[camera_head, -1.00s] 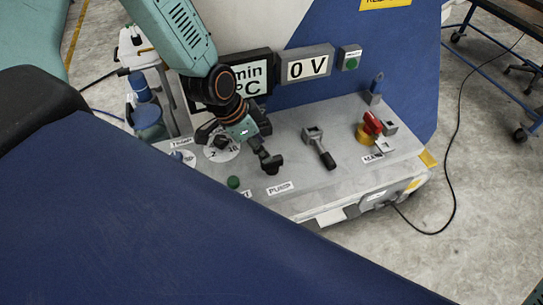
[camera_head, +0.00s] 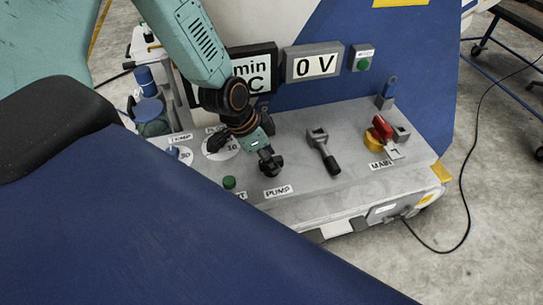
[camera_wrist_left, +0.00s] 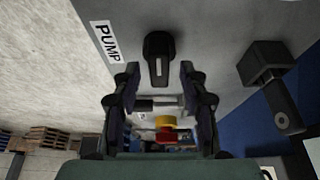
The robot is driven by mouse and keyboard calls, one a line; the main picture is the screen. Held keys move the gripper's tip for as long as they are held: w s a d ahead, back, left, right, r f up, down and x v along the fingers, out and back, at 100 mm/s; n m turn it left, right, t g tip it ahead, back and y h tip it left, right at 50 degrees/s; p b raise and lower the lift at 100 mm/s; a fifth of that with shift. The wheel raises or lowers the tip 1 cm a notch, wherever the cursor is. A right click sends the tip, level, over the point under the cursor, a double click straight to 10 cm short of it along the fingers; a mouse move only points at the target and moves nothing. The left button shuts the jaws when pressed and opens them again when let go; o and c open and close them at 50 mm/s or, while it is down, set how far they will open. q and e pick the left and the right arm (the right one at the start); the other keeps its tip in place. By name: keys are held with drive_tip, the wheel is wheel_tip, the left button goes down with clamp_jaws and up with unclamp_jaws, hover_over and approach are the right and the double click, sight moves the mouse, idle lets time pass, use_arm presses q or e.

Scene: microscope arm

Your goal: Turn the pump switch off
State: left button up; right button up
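The pump switch is a black knob (camera_head: 270,163) on the grey panel (camera_head: 355,125), above the white PUMP label (camera_head: 277,191). In the left wrist view the knob (camera_wrist_left: 158,58) carries a pale mark, beside the PUMP label (camera_wrist_left: 106,41). My left gripper (camera_head: 255,146) is over the panel, close to the knob; the arm hides part of this area. In the wrist view my left gripper (camera_wrist_left: 158,82) is open, with one finger on each side and the knob at the tips' end between their lines. I cannot tell whether it touches. My right gripper is not in view.
A grey-and-black lever (camera_head: 322,150) stands right of the knob, and a red-and-yellow main switch (camera_head: 379,135) farther right. A green button (camera_head: 229,183) lies left of the PUMP label. Displays, one reading 0 V (camera_head: 315,64), stand behind the panel.

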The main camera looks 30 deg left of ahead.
use_arm(q)
drive_tip(key=shift+s+a+r, duration=0.2)
drive_tip(key=shift+s+r, duration=0.05)
drive_tip(key=shift+s, duration=0.3)
drive_tip(key=c, duration=0.3)
drive_tip(key=shift+c, duration=0.9)
drive_tip(key=shift+w+d+f, duration=0.15)
drive_tip(key=shift+w+f, duration=0.15)
drive_tip(key=shift+w, duration=0.35)
clamp_jaws()
drive_tip(key=shift+s+r, duration=0.1)
drive_tip(key=shift+s, duration=0.05)
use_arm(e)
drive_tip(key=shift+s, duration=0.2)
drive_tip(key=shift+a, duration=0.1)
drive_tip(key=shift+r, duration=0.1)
